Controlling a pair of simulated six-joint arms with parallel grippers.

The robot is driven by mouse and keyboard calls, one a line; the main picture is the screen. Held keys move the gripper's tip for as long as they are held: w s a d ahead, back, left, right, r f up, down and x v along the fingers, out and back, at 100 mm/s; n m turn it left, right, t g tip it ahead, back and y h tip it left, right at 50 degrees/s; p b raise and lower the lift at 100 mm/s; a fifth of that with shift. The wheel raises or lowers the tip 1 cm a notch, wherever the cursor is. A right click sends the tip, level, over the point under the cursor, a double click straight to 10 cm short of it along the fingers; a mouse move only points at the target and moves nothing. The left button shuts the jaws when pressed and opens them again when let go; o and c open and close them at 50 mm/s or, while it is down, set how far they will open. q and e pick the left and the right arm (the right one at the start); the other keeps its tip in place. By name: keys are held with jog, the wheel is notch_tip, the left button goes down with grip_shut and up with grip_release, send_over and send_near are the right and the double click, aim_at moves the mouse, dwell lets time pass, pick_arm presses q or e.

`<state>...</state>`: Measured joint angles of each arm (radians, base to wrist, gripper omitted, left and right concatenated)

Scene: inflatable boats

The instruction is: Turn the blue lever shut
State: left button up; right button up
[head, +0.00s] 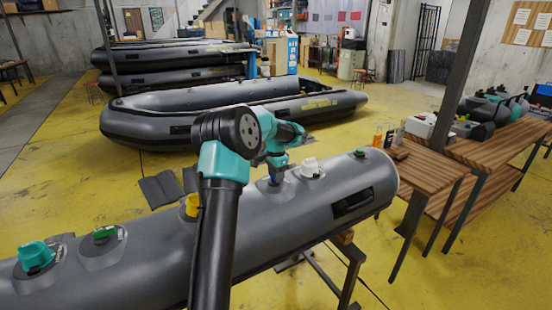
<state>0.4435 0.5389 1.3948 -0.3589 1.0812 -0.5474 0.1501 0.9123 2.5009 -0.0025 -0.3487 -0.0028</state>
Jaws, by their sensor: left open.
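A grey inflatable tube (150,262) lies across the front with several coloured valve fittings along its top. My left gripper (276,174) is open and points down at the fitting between the yellow one and the white one. A small dark bluish part shows at its fingertips; I take it to be the blue lever, but the gripper mostly hides it. I cannot tell its angle or whether the fingers touch it. My right gripper is not in view.
Other fittings on the tube are a teal cap (36,256), a green lever (104,232), a yellow one (192,206), a white one (310,167) and a green one (360,153). A wooden table (430,172) stands at the right. A boat (150,122) lies behind.

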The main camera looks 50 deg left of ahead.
pick_arm(q)
notch_tip(320, 180, up, 17)
dwell(0.5)
dwell(0.4)
